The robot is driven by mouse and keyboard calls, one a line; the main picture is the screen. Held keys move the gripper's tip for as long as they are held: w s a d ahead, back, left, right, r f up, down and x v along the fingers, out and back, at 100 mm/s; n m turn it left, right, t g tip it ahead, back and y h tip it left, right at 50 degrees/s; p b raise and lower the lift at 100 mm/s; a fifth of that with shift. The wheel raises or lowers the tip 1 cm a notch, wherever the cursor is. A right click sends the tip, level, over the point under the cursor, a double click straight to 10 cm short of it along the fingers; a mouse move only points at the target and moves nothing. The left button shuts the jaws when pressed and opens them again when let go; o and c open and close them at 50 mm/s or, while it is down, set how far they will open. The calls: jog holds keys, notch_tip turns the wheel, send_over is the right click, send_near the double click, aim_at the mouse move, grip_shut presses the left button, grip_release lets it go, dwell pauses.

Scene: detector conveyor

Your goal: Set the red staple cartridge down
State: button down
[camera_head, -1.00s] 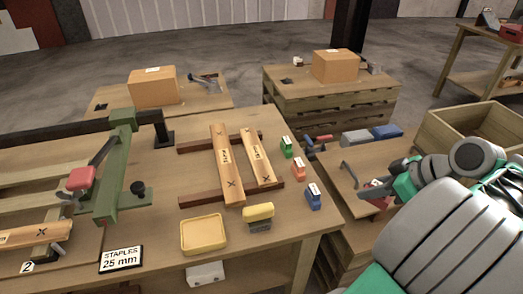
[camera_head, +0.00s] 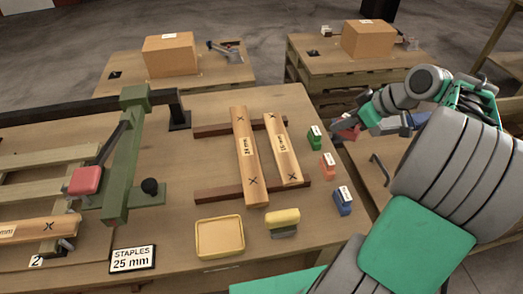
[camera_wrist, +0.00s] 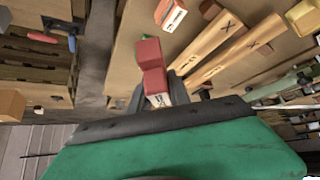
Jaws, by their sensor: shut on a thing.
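My gripper (camera_head: 346,127) is shut on the red staple cartridge (camera_head: 349,134), off the right edge of the main bench, near the back. In the wrist view the red cartridge (camera_wrist: 151,56) sticks out from between the dark fingers, with a white label at its near end; my gripper (camera_wrist: 157,88) partly hides it. A green cartridge (camera_head: 314,141), an orange cartridge (camera_head: 328,167) and a blue cartridge (camera_head: 343,204) stand in a row along the bench's right edge. The orange one shows close by in the wrist view (camera_wrist: 173,17).
Two marked wooden slats (camera_head: 248,165) lie across dark rails left of the cartridges. A yellow tray (camera_head: 219,255), a yellow-topped block (camera_head: 283,218) and a "STAPLES 25 mm" sign (camera_head: 132,259) are at the bench front. A green frame with a red-handled lever (camera_head: 84,181) stands left.

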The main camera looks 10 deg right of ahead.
jog(key=w+a+n, duration=0.1)
jog(key=w+a, duration=0.8)
jog(key=w, duration=0.1)
jog(key=shift+y, duration=0.3)
jog(key=w+d+f+p, duration=0.1)
jog(key=w+f, duration=0.2)
jog(key=w, duration=0.1)
jog(key=w+d+f+p, duration=0.1)
jog(key=w+d+f, duration=0.1)
jog(key=w+f, duration=0.1)
jog(key=w+d+f+p, duration=0.1)
jog(key=w+f, duration=0.2)
jog(key=w, duration=0.2)
jog(key=shift+w+d, duration=0.2)
jog(key=shift+d, duration=0.2)
jog(key=shift+w+d+f, duration=0.2)
jog(key=shift+w+f, duration=0.15)
jog(key=shift+f, duration=1.95)
jog(key=c, duration=1.2)
grip_release()
jog(key=shift+r, duration=0.1)
